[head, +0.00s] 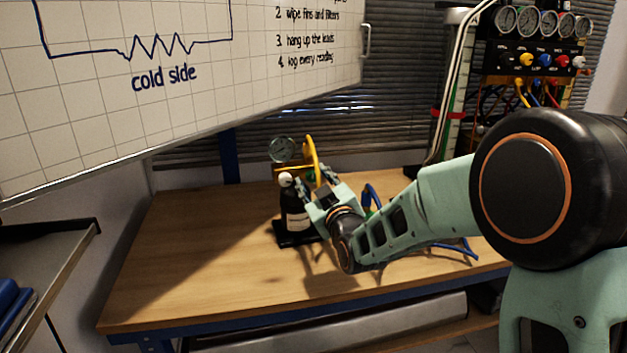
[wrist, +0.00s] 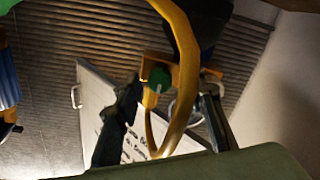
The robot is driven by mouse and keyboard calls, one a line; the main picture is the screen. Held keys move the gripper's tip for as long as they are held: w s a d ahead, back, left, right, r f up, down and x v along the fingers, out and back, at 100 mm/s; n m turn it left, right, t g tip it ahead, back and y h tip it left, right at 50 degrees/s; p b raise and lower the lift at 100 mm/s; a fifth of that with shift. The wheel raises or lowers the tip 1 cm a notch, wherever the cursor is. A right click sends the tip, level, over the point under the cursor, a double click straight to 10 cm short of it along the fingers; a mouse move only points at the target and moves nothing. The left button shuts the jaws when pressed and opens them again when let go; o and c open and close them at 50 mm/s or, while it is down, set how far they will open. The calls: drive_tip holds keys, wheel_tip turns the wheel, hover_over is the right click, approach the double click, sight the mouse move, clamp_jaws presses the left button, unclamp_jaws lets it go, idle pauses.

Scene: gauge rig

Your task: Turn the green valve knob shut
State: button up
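The green valve knob (wrist: 159,78) shows in the wrist view as a small round knob with a pale mark, on a yellow-orange block (wrist: 148,97). In the head view I cannot make the knob out; my gripper and the rig parts crowd that spot. My gripper (head: 315,184) is at the rig, close to the yellow hose. In the wrist view my gripper (wrist: 171,88) has its two fingers apart, one on each side of the knob in the picture. I see no clear contact with the knob and nothing between the fingertips is clearly held.
A yellow hose (wrist: 184,40) loops across in front of the wrist camera, beside the knob. A dark bottle (head: 297,210) and a round gauge (head: 282,150) stand by my gripper. A blue hose (head: 458,247) lies on the wooden bench (head: 190,265). The bench's left part is clear.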

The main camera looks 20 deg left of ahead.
clamp_jaws()
drive_tip(key=shift+f+m+b, duration=0.1)
drive_tip(key=shift+m+b, duration=0.2)
drive_tip(key=shift+b, duration=0.1)
drive_tip(key=m+b, duration=0.2)
drive_tip(key=shift+f+m+b, duration=0.1)
drive_tip(key=shift+m+b, duration=0.25)
drive_tip(key=shift+m, duration=0.05)
drive_tip(key=m+b, duration=0.3)
drive_tip(key=m, duration=0.2)
drive_tip(key=m+b, duration=0.1)
drive_tip(key=m, duration=0.3)
drive_tip(key=shift+m+b, duration=0.4)
drive_tip(key=shift+r+m+b, duration=0.2)
drive_tip(key=shift+m+b, duration=0.1)
drive_tip(key=shift+m, duration=2)
